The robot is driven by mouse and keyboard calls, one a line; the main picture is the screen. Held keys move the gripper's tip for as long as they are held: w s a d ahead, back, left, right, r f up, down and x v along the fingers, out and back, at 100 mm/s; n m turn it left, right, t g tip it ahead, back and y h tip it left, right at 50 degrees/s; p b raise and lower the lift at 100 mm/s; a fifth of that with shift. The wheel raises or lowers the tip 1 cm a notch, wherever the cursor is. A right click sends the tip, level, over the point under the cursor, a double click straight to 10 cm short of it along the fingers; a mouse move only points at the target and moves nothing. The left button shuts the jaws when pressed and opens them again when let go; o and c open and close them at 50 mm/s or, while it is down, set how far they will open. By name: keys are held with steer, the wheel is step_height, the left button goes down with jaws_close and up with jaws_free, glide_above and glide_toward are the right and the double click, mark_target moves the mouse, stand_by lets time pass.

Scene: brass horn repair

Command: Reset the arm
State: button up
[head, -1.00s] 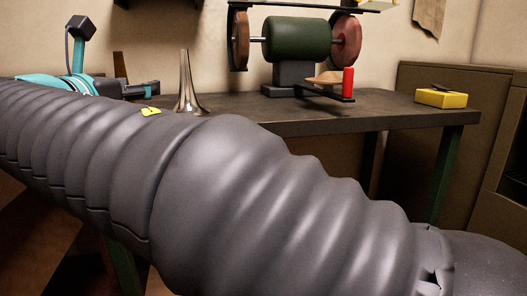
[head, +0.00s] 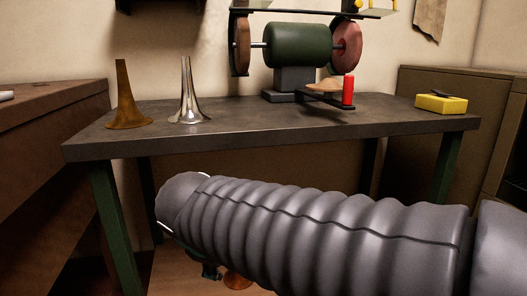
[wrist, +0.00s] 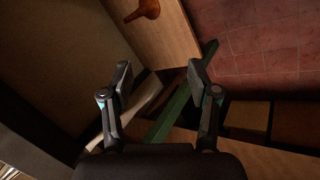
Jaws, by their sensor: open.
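My gripper (wrist: 160,78) is open in the wrist view, its two fingers apart with nothing between them. Below the fingers I see a green table leg (wrist: 172,112) and dark floor. In the head view my grey ribbed arm crosses the lower right, in front of the workbench and below its top. My gripper is mostly hidden behind the arm there.
The workbench (head: 250,118) carries a brown horn bell (head: 125,105), a shiny silver bell (head: 188,100), a green buffing machine (head: 297,46) and a yellow box (head: 440,104). A brown bell (wrist: 147,9) lies on a wooden surface (wrist: 172,38) below.

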steer(key=s+d+m+p, duration=0.1)
steer(key=s+d+m, duration=0.3)
steer(key=d, duration=0.3)
steer(key=s+d+f+m+p, duration=0.1)
steer(key=s+d+m, duration=0.2)
steer(key=d+m, duration=0.2)
steer(key=s+d+f+m+g+p, duration=0.1)
steer(key=s+d+m, duration=0.3)
steer(key=d, duration=0.7)
steer(key=shift+s+d+f+m+p, duration=0.15)
steer(key=shift+s+m+p, duration=0.15)
steer(key=shift+m+p, duration=0.4)
